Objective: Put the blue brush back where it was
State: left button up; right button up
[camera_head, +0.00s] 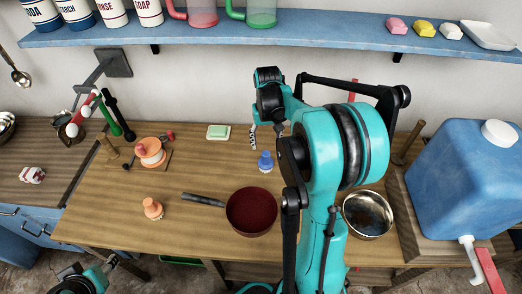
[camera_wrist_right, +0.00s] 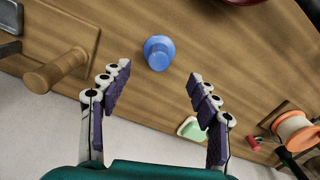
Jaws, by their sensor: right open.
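The blue brush (camera_head: 265,162) stands upright on the wooden worktop, between the green soap dish and the dark red pan. In the right wrist view the blue brush (camera_wrist_right: 158,52) lies just beyond the fingertips, centred between them. My right gripper (camera_head: 267,137) is open and empty, behind the brush in the head view. Its two fingers also show wide apart in the wrist view (camera_wrist_right: 159,76), with nothing between them. Part of my left arm shows at the lower left of the head view, but its fingers do not.
The dark red pan (camera_head: 251,212) is in front of the brush, its handle pointing left. A green soap dish (camera_head: 218,132) is behind left, an orange brush (camera_head: 153,208) front left. A metal bowl (camera_head: 368,214) and blue canister (camera_head: 460,180) are right. A blue shelf (camera_head: 290,25) runs above.

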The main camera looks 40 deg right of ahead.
jog(key=s+a+r+n+t, duration=0.2)
jog(key=s+a, duration=0.4)
jog(key=a, duration=0.5)
jog(key=s+a+r+n+t, duration=0.3)
jog(key=s+a+t, duration=0.2)
jog(key=a, duration=0.6)
jog(key=shift+s, duration=0.45)
jog(key=shift+r, duration=0.1)
